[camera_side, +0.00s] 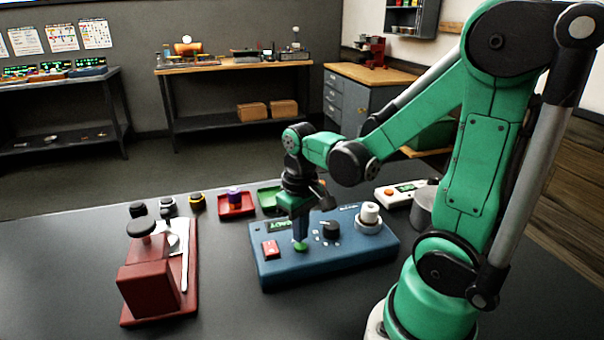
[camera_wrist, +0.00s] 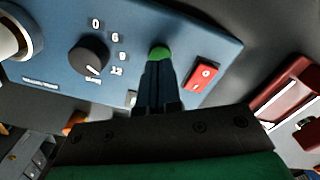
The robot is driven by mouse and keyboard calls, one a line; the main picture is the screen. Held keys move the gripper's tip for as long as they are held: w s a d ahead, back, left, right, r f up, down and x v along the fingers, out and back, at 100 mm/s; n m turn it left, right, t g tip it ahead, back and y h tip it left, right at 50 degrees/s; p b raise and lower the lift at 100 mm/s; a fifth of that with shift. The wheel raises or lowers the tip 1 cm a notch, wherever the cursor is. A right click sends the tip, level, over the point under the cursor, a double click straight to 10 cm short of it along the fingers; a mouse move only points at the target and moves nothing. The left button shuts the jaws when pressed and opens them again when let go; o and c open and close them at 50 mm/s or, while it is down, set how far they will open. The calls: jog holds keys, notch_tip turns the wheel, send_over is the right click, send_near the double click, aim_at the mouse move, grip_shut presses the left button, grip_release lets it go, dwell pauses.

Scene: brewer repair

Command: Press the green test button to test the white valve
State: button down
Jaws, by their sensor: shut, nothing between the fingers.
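The blue test box (camera_side: 345,258) stands on the dark table, with a green display (camera_side: 281,225) that is partly hidden by my gripper. My gripper (camera_side: 300,241) is shut and empty, pointing down with its fingertips at the green button (camera_side: 300,248). In the wrist view the closed fingertips (camera_wrist: 160,60) overlap the green button (camera_wrist: 160,52); they look to be touching it or just above it. The white valve (camera_side: 370,213) sits upright in a round seat on the right of the box. It shows cut off at the wrist view's left edge (camera_wrist: 10,30).
The box also carries a red rocker switch (camera_side: 271,249) and a black dial (camera_side: 331,230). A dark red press-like fixture (camera_side: 150,285) stands to the left. A red tray (camera_side: 236,205) holding a purple part, a green tray (camera_side: 267,199) and a white handheld device (camera_side: 398,194) lie behind.

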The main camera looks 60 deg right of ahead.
jog(key=shift+f, duration=0.65)
jog(key=shift+f, duration=0.25)
jog(key=shift+r, duration=2.2)
jog(key=shift+r, duration=0.1)
notch_tip(320, 180, up, 6)
jog(key=shift+f, duration=0.1)
